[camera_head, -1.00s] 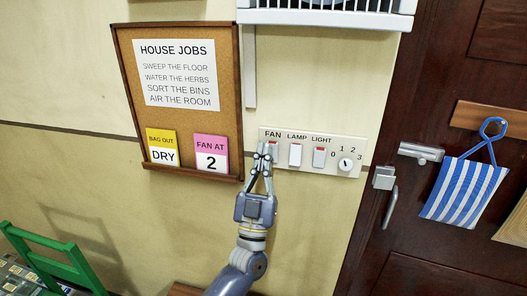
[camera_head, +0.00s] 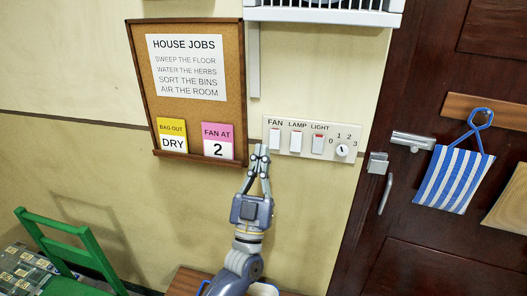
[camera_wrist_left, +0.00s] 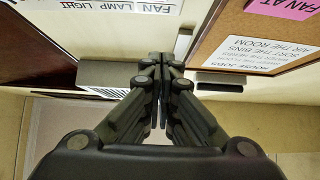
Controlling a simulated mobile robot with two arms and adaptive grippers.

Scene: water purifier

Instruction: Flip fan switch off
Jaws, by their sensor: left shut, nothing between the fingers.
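The pale switch panel (camera_head: 312,139) on the wall has switches labelled FAN, LAMP and LIGHT and a round dial. The fan switch (camera_head: 274,138) is the leftmost rocker, in full view; a little red shows near its top, but its exact tilt is too small to tell. My left gripper (camera_head: 261,149) is shut and empty, its tips just left of and below the fan switch, apart from it in the picture. In the left wrist view its closed fingers (camera_wrist_left: 161,62) point at the wall, and the panel edge (camera_wrist_left: 125,5) shows upside down at the top. My right gripper is not in view.
A corkboard (camera_head: 241,100) with a jobs list and FAN AT 2 card hangs left of the panel. A white vented unit (camera_head: 325,15) is above. A dark door (camera_head: 420,225) with a handle (camera_head: 413,140) and striped bag (camera_head: 453,180) stands right. A green chair (camera_head: 70,250) is lower left.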

